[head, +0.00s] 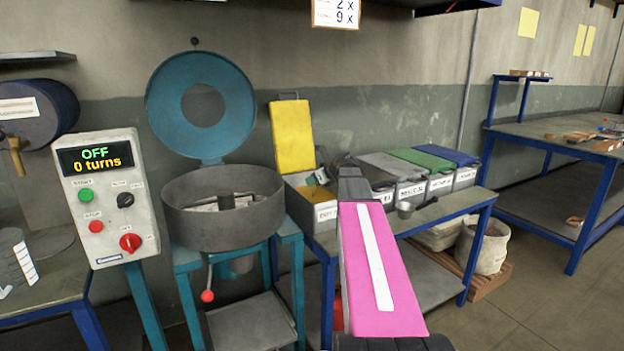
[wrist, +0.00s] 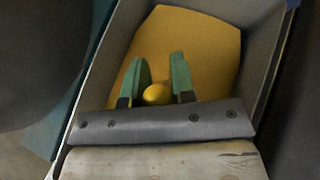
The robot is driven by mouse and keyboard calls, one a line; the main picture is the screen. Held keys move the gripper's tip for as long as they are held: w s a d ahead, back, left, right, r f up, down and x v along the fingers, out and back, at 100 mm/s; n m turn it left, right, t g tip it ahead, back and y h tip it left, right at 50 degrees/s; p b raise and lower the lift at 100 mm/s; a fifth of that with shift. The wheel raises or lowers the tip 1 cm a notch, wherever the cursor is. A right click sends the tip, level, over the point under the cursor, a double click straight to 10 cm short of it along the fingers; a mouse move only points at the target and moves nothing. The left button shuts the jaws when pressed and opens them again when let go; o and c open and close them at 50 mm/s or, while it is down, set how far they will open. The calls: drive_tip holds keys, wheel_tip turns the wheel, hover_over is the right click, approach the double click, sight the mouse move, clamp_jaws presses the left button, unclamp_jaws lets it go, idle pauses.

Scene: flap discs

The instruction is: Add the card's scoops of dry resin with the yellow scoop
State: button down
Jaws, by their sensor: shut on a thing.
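The open bin (head: 312,211) under a raised yellow lid (head: 292,137) holds yellow-orange powder (head: 316,195). In the wrist view my gripper (wrist: 158,66) points down into this bin, over the powder (wrist: 212,40). Its green fingers are shut on a rounded yellow part of the yellow scoop (wrist: 157,94). The rest of the scoop is hidden, so I cannot tell whether it is loaded. The mixer's grey bowl (head: 222,226) stands left of the bin, its teal lid (head: 190,85) raised. The card (head: 336,13) is cut off at the top; "2 x" and "9 x" show.
The control box (head: 105,200) reads "OFF" and "0 turns". Right of the open bin are shut bins with grey (head: 384,168), green (head: 422,159) and blue lids (head: 449,157). A small grey scoop (head: 405,209) lies on the bench before them. The floor at right is clear.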

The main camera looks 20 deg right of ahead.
drive_tip(key=shift+t+y, duration=0.4)
drive_tip(key=shift+t, duration=0.3)
drive_tip(key=r, duration=0.3)
drive_tip(key=s+r, duration=0.1)
drive_tip(key=r, duration=0.7)
drive_tip(key=shift+s+d+r, duration=0.1)
drive_tip(key=shift+s+d, duration=0.1)
drive_tip(key=shift+d, duration=0.2)
drive_tip(key=shift+s+r, duration=0.2)
drive_tip(key=shift+r, duration=0.1)
drive_tip(key=shift+s+d+r+t+y, duration=0.25)
drive_tip(key=shift+s+d+t, duration=0.05)
drive_tip(key=shift+s+t, duration=0.2)
drive_tip(key=shift+s+d+r+t+y, duration=0.25)
drive_tip(key=shift+s+r+t+y, duration=0.05)
drive_tip(key=shift+s+t, duration=0.2)
drive_tip(key=shift+s+d+r+t+y, duration=0.3)
drive_tip(key=shift+s+t, duration=0.1)
drive_tip(key=shift+s, duration=0.1)
drive_tip(key=shift+f, duration=0.1)
